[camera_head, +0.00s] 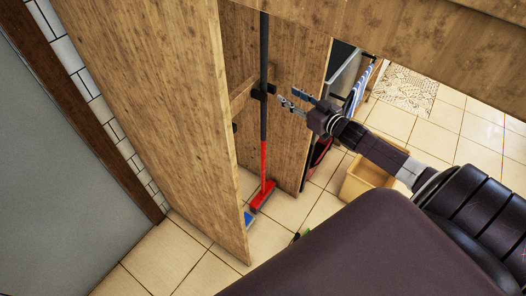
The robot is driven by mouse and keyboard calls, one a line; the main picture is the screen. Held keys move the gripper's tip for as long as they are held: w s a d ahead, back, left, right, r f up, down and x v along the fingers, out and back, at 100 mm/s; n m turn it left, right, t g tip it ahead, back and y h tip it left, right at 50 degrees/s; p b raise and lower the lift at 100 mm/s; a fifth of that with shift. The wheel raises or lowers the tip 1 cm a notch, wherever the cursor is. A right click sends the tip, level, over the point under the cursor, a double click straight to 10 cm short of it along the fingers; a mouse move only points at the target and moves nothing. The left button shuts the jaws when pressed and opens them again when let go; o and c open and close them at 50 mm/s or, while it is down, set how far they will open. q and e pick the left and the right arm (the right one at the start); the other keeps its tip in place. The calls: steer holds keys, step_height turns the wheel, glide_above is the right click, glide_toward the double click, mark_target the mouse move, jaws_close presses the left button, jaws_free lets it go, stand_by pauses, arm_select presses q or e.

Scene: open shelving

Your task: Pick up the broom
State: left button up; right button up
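The broom (264,130) stands upright in the wooden shelving. Its handle is dark above and red below, with a red head (262,195) at the floor. My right gripper (286,97) comes in from the right at about mid-handle height. Its fingers are spread open and point left toward the handle. They appear empty and a little to the right of the handle. A small dark bracket (270,89) is at the handle close to the fingertips. The handle's top runs up out of view. My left gripper is not in view.
A tall wooden panel (190,110) stands left of the broom, and another (300,60) is behind it. A wooden board (430,30) crosses the top right. A blue object (248,219) lies by the broom head. A yellowish box (362,178) stands to the right on the tiled floor.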

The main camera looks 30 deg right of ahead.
steer(key=n+t+y, duration=0.1)
steer(key=y, duration=0.1)
glide_toward(265, 63)
steer(key=w+f, duration=0.1)
steer(key=w, duration=0.5)
steer(key=w+a, duration=0.1)
steer(key=w, duration=0.1)
steer(key=w+p, duration=0.1)
steer(key=w, duration=0.1)
steer(key=shift+w+a+r, duration=0.15)
steer(key=shift+w+a, duration=0.05)
steer(key=shift+a, duration=0.05)
steer(key=shift+w, duration=0.3)
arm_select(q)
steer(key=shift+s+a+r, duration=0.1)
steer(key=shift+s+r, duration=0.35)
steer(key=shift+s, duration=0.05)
arm_select(e)
steer(key=shift+c, duration=0.8)
jaws_close()
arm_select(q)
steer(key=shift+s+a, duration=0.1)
arm_select(e)
steer(key=shift+r, duration=0.1)
